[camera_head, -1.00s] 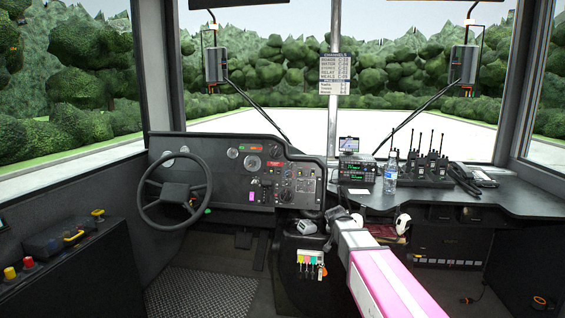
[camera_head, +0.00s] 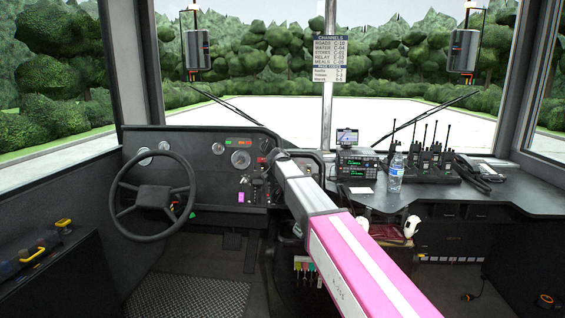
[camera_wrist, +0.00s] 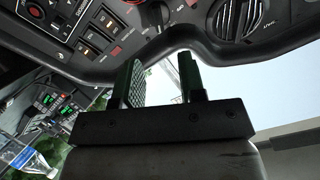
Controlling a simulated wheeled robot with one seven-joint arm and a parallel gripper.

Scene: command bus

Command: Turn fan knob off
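The black dashboard (camera_head: 205,190) carries gauges, switches and small knobs. In the head view my arm covers much of its right-hand control panel. My gripper (camera_wrist: 163,76) is at that panel, with two dark fingers apart and nothing between them. In the wrist view the dashboard edge (camera_wrist: 140,57) runs just beyond the fingertips. A round slatted vent (camera_wrist: 238,18) is at the upper right, and a row of switches (camera_wrist: 95,40) and a red-marked round control (camera_wrist: 35,10) are at the upper left. I cannot tell which control is the fan knob.
The steering wheel (camera_head: 153,197) is left of my arm. On the right-hand desk stand a water bottle (camera_head: 396,172), a radio unit (camera_head: 357,163) and several handheld radios (camera_head: 428,162). A white-and-black object (camera_head: 411,226) hangs below the desk edge. Key tags (camera_head: 305,265) hang beneath my arm.

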